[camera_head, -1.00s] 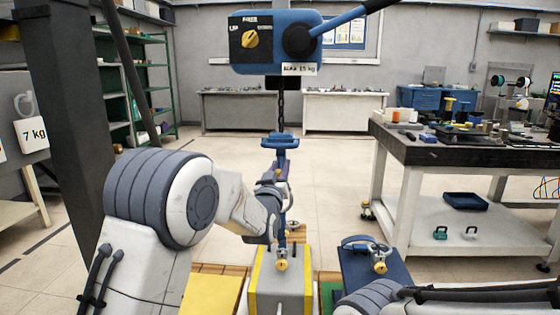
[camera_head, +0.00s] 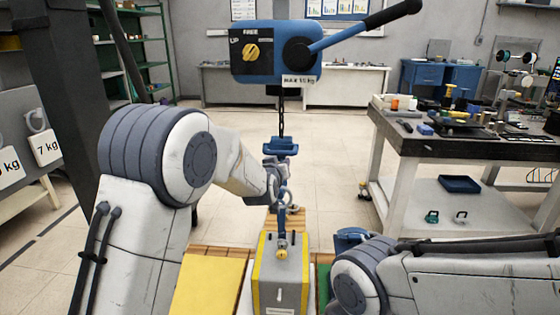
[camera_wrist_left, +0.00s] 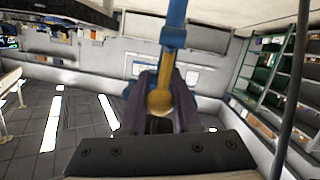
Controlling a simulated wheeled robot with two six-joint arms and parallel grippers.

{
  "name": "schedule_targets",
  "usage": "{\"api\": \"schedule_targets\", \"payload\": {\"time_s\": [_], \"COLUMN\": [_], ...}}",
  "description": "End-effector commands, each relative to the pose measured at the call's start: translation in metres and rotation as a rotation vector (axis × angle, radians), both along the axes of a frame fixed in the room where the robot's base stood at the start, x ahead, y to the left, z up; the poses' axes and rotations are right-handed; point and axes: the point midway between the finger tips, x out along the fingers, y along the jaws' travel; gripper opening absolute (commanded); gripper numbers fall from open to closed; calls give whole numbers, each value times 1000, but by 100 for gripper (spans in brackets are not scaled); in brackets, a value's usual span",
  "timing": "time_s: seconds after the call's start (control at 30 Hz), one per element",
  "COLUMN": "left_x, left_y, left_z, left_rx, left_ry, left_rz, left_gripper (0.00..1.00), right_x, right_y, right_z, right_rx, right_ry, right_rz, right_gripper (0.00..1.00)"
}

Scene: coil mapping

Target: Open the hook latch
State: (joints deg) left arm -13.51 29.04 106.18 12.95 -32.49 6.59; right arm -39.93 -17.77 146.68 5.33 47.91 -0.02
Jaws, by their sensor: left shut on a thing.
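A blue hook block (camera_head: 281,146) hangs on a chain below the hoist.
The hoist (camera_head: 276,52) has a yellow knob and a lever. A grey-and-yellow box (camera_head: 281,275) stands below the hook. A blue item (camera_head: 352,236) is partly hidden by my right arm. A dark-topped workbench (camera_head: 470,140) stands at right. A dark post (camera_head: 60,90) is at left.

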Motion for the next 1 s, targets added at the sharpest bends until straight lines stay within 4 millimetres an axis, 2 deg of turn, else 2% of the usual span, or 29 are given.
{"api": "schedule_targets", "payload": {"time_s": [0.27,0.3,0.37,0.77,0.87,1.0], "left_x": [0,0,0,-5,-18,-45], "left_y": [0,0,0,1,2,5], "left_z": [0,0,0,2,5,12], "left_rx": [0,-1,0,0,0,-1], "left_ry": [-1,-1,-1,-2,-1,-2], "left_rz": [0,0,0,1,0,0], "left_gripper": [0,39,61,61,61,61], "right_x": [0,0,0,0,0,0], "right_y": [0,0,0,0,0,0], "right_z": [0,0,0,0,-1,-2], "right_rx": [0,0,0,0,0,0], "right_ry": [0,0,0,0,0,0], "right_rz": [0,0,0,0,0,0], "right_gripper": [0,0,0,0,0,0]}}
